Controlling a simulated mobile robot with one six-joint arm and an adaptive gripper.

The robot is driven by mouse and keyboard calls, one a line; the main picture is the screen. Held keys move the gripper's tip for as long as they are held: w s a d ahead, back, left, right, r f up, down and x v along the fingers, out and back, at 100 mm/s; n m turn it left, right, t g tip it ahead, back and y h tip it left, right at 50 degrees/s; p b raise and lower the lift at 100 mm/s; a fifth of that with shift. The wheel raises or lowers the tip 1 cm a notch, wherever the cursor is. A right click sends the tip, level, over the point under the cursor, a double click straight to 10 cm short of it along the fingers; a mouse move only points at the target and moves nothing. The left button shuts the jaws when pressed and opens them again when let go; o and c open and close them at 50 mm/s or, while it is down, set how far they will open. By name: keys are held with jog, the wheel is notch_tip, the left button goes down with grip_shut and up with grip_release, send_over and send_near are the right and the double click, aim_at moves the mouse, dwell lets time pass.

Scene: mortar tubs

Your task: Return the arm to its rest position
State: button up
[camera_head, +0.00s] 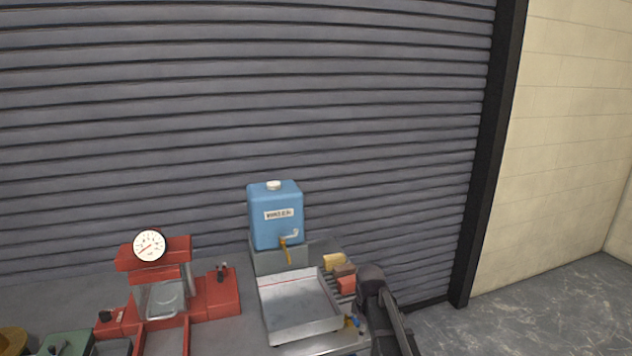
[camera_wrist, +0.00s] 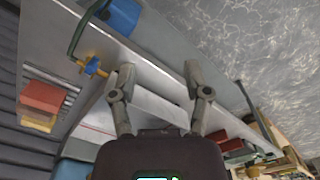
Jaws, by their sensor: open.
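My gripper (camera_wrist: 160,85) shows in the wrist view with its two fingers spread apart and nothing between them. Behind the fingers are the bench edge and the grey floor. In the head view my dark arm rises at the right end of the bench, beside the metal tray (camera_head: 300,308); the fingers cannot be made out there.
A blue water container (camera_head: 276,218) with a tap stands behind the tray. Red and yellow blocks (camera_head: 345,284) lie near my arm; a red block (camera_wrist: 41,97) shows in the wrist view. Open floor (camera_head: 540,310) lies right.

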jog(key=s+d+f+m+b, duration=0.1)
jog(key=s+f+m+b, duration=0.4)
jog(key=s, duration=0.3)
jog(key=s+d+f+m+b, duration=0.2)
jog(key=s+f+m+b, duration=0.3)
jog(key=s+m, duration=0.2)
jog(key=shift+s, duration=0.65)
